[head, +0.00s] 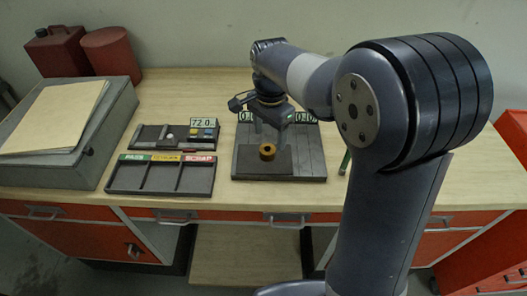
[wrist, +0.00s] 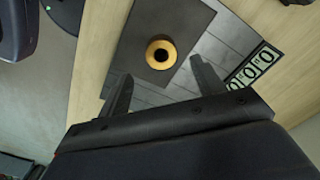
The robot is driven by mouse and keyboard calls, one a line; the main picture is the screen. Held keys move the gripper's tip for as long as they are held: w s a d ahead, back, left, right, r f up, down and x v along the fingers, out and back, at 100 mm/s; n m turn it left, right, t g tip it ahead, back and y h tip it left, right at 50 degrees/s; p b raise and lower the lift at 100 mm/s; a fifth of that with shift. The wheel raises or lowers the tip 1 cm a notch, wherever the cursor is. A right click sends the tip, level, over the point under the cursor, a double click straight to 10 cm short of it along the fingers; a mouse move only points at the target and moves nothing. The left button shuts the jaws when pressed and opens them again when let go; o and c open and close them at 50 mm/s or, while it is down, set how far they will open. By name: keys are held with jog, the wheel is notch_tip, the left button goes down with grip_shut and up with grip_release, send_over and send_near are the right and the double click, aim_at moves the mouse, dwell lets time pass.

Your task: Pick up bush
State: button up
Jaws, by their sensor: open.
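The bush is a short brass-coloured ring (head: 267,152) with a dark hole. It sits upright on a dark square pad (head: 250,162) on a grey base plate. The bush appears apart from the fingers.
A sorting tray (head: 144,190) with compartments labelled in green, yellow and red stands left of the plate. Behind it is a panel (head: 150,137) with a 72.0 display. A grey box (head: 85,150) with papers is farther left. Number displays (wrist: 254,67) stand at the plate's back edge.

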aim_at(267, 148)
jog(key=f, duration=0.3)
jog(key=f+p, duration=0.1)
jog(key=f, duration=0.1)
jog(key=shift+a+f, duration=0.25)
jog(key=shift+f, duration=0.1)
jog(key=shift+c, duration=0.2)
jog(key=c, duration=1.2)
